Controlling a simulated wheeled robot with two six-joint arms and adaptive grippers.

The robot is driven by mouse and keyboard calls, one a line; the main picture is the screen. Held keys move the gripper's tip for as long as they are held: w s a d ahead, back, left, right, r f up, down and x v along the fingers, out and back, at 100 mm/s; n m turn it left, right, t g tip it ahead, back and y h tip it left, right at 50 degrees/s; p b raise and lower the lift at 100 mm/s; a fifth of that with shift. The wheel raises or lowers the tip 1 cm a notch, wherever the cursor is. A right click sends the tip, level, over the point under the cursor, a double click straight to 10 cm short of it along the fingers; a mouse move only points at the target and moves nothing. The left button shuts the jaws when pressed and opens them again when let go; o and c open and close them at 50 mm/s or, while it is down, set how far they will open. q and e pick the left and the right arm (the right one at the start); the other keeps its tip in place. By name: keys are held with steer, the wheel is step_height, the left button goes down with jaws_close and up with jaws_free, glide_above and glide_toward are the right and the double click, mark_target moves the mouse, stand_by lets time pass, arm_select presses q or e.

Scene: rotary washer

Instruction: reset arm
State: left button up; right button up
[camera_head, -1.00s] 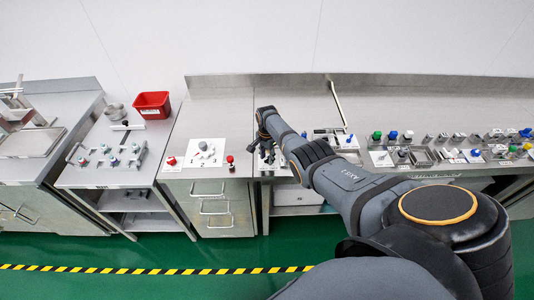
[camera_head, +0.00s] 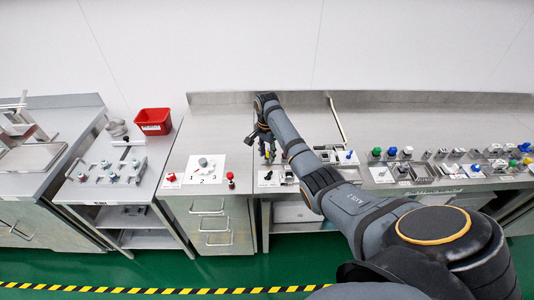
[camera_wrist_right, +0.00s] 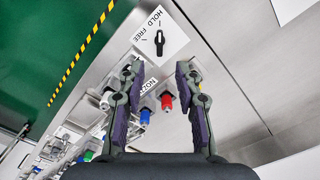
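My right arm reaches in from the lower right in the head view. Its gripper (camera_head: 267,156) hangs over the steel bench, just right of the white plate marked 1 and 2 (camera_head: 203,169). In the right wrist view the two fingers (camera_wrist_right: 160,70) stand wide apart with nothing between their tips. Beyond them lies a white HOLD/FREE plate (camera_wrist_right: 160,38) with a black knob. A red knob (camera_wrist_right: 167,101) and a blue knob (camera_wrist_right: 145,115) show between the fingers, lower in the picture. My left gripper is in neither view.
A red bin (camera_head: 153,121) stands at the back left of the bench. A red-topped knob (camera_head: 230,180) stands left of the gripper. Several coloured knobs and fittings line the bench at right. The back of the bench, left of my arm, is clear.

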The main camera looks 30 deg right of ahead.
steer(key=s+a+f+n+t+h, duration=0.1)
steer(key=s+a+f+n, duration=0.25)
steer(key=s, duration=0.25)
steer(key=s+a+f+n+t, duration=0.1)
steer(key=s+a+f+n, duration=0.25)
steer(key=s+n, duration=0.2)
steer(key=s+a+r+n+t, duration=0.1)
steer(key=s+a+r+n, duration=0.25)
steer(key=s, duration=0.45)
steer(key=s+a+r+n+t, duration=0.15)
steer(key=s+n, duration=0.25)
steer(key=s, duration=0.5)
step_height(320, 180, down, 30)
steer(key=s+d+f+g+b, duration=0.1)
steer(key=s+d+g+b, duration=0.1)
steer(key=s+d+b, duration=0.15)
steer(key=s+f+g+b, duration=0.1)
steer(key=s+f+b, duration=0.2)
steer(key=s+f, duration=1.4)
steer(key=shift+s+f+m, duration=0.15)
steer(key=shift+f+m, duration=0.2)
steer(key=shift+f, duration=0.3)
